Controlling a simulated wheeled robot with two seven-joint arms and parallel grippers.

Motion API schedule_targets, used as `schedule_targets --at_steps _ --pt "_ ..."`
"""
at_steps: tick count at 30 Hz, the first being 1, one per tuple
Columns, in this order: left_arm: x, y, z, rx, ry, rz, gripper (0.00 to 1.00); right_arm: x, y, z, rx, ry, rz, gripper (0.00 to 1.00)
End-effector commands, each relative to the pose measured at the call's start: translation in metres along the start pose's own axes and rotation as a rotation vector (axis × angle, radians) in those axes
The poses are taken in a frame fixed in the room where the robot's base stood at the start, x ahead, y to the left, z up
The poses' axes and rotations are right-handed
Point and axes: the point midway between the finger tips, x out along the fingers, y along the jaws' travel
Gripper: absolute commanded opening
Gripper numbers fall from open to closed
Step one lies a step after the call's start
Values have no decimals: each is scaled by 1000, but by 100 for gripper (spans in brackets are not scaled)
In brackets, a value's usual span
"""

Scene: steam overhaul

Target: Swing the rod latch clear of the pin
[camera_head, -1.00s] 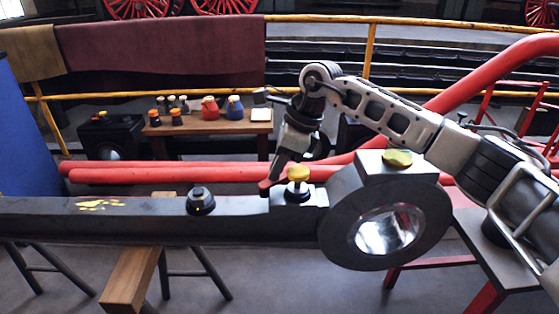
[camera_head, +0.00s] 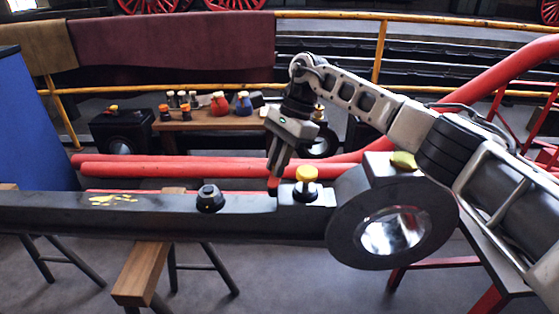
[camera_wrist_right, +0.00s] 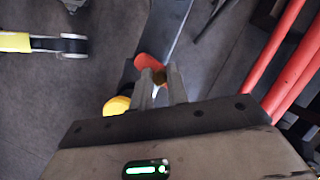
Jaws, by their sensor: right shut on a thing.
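My right gripper (camera_head: 274,178) reaches down at the inner end of the dark rod (camera_head: 150,210). It is shut on a small red latch handle (camera_head: 273,184), which also shows between and beyond the fingers in the right wrist view (camera_wrist_right: 147,62). A yellow-capped fitting (camera_head: 306,176) stands upright just right of the gripper; its yellow cap shows beside the fingers in the right wrist view (camera_wrist_right: 117,105). The pin cannot be made out clearly. My left gripper is not in view.
A round boss (camera_head: 392,225) with a bright centre stands at the rod's right end. A black knob (camera_head: 209,198) sits on the rod to the left. Red pipes (camera_head: 200,170) run behind. A wooden bench (camera_head: 215,122) with bottles stands farther back.

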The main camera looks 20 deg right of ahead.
Motion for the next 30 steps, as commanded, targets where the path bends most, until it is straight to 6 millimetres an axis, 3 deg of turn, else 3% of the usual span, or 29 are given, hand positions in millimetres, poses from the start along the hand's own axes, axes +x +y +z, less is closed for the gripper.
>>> schedule_targets --at_steps 16,17,19,30 --pt "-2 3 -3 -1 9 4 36 -1 -2 2 -26 0 5 0" --pt "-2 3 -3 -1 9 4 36 -1 -2 2 -26 0 5 21" --pt "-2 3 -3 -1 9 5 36 -1 -2 1 -25 0 6 38" --pt "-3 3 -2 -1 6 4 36 -6 -1 1 -23 1 7 38"
